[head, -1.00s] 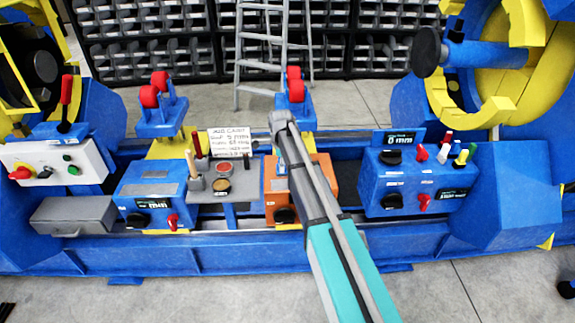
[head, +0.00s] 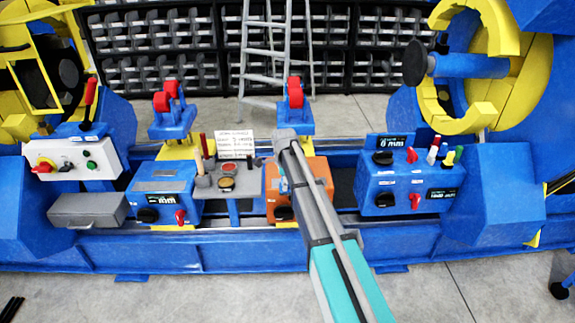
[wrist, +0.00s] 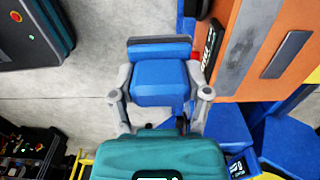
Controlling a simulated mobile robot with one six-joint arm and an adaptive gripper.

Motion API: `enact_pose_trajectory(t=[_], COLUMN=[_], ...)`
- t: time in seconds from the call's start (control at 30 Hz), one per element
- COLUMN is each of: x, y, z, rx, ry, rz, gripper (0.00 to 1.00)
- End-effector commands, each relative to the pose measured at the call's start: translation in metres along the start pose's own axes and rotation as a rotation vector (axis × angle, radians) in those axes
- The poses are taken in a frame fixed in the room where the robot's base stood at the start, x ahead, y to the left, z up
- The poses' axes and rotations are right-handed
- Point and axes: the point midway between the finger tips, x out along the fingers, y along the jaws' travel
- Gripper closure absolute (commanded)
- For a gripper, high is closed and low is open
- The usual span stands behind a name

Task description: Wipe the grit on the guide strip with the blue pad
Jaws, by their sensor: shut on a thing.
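My gripper (wrist: 160,72) is shut on the blue pad (wrist: 160,84), which sits between the two grey fingers in the wrist view. The pad is held in the air over the grey floor, to the left of an orange unit (wrist: 238,45). A grey, mottled strip (wrist: 250,45) runs along the orange face; I cannot tell for sure that it is the guide strip, nor make out separate grit. The pad appears apart from it. In the head view the orange unit (head: 312,172) is partly behind my arm, which hides the gripper and pad.
A grey panel (head: 228,183) and white card (head: 235,144) are close by. Red rollers (head: 296,92) rise behind. Open floor (head: 220,295) lies in front.

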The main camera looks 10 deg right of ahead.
Motion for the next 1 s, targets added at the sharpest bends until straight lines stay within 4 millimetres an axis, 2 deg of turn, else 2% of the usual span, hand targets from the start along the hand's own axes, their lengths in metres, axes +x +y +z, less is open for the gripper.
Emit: enact_pose_trajectory(t=[0.53, 1.0], x=[0.000, 0.000], y=[0.000, -0.002], z=[-0.002, -0.014], rx=[0.002, 0.016], ry=[0.000, 0.000], rz=[0.000, 0.000], gripper=[0.76, 0.76])
